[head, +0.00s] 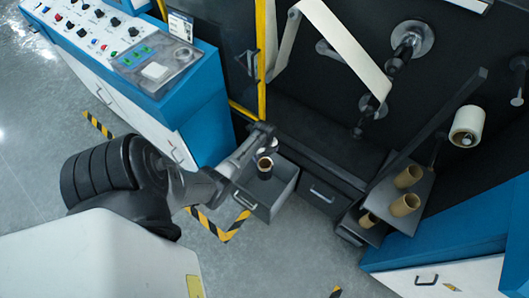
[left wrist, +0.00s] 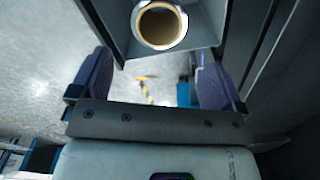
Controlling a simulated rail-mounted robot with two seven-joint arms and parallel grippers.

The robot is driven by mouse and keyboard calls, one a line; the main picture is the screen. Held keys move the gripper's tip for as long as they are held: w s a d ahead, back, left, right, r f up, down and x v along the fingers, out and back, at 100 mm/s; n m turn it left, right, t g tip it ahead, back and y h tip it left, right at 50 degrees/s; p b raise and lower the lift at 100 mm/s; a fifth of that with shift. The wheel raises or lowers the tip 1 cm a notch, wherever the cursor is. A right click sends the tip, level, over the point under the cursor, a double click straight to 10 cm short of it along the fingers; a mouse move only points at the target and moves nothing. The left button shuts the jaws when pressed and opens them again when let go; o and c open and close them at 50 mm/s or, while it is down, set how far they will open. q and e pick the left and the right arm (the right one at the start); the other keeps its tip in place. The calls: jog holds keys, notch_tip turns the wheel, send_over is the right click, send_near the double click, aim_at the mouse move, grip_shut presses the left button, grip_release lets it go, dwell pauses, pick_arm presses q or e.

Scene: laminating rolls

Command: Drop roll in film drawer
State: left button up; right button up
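In the left wrist view the roll (left wrist: 160,25) shows end-on, within the outline of the drawer (left wrist: 118,42). I cannot tell whether it rests on the drawer floor. My left gripper (head: 247,158) is beside the roll, at the drawer's left side. In the left wrist view the fingers of my left gripper (left wrist: 155,80) are wide apart with nothing between them. The roll is beyond their tips. My right gripper is not in view.
Several brown cores (head: 405,205) stand on a dark rack at the right. A white roll (head: 467,126) hangs above it. A blue control console (head: 160,85) stands at the left, and a blue cabinet (head: 450,245) at the lower right. Open floor (head: 290,265) lies below the drawer.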

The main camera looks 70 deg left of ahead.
pick_arm(q)
jog(key=shift+o, duration=0.4)
notch_tip(320, 180, up, 14)
jog(key=p, duration=0.4)
jog(key=shift+p, duration=0.4)
jog(key=shift+f, duration=0.1)
